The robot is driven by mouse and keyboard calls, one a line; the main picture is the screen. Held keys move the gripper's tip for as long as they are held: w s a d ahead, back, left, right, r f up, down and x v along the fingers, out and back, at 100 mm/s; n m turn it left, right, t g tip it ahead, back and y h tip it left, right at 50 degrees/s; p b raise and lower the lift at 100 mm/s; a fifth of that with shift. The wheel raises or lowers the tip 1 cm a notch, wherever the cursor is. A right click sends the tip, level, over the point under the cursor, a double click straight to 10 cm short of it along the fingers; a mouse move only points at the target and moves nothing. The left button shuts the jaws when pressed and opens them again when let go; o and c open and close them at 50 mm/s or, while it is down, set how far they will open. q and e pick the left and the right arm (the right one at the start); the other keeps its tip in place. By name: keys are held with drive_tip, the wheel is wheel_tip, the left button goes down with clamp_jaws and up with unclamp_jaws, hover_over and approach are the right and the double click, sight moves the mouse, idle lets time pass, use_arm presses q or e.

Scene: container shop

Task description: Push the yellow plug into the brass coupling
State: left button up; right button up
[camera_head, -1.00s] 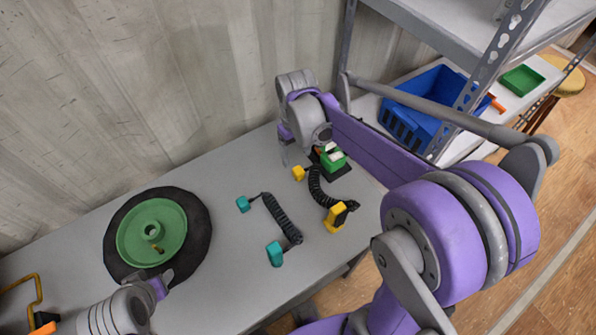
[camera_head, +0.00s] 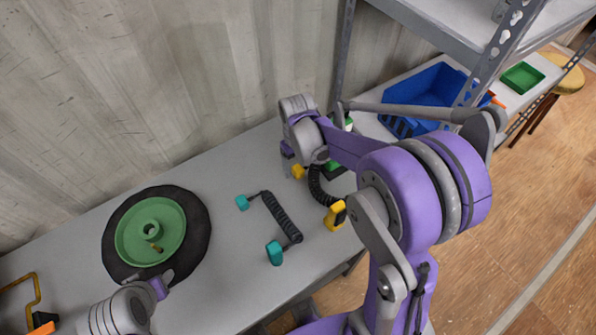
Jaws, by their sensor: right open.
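A black coiled cable (camera_head: 318,190) has a small yellow end (camera_head: 298,171) at the back and a larger yellow plug-like end (camera_head: 335,215) at the front. Both lie on the grey table. My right gripper (camera_head: 291,168) is open and low beside the small yellow end; its fingertips are partly hidden, and I cannot tell whether they touch. A small brass-coloured piece (camera_head: 156,247) shows in the green wheel (camera_head: 128,240); I cannot tell whether it is the coupling. My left gripper (camera_head: 164,285) is by the black disc's lower right edge; its jaws are unclear.
A second coiled cable (camera_head: 281,217) with teal ends (camera_head: 275,252) lies between the green wheel and the yellow-ended cable. A green block (camera_head: 336,166) is partly hidden behind my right arm. A metal shelf and a blue bin (camera_head: 425,97) stand at the right. The wall borders the table's back.

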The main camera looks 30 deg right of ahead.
sight(298, 168)
wheel_tip(298, 168, down, 3)
drive_tip(key=shift+w+d+f, duration=0.1)
drive_tip(key=shift+d+f, duration=0.05)
clamp_jaws()
idle(0.4)
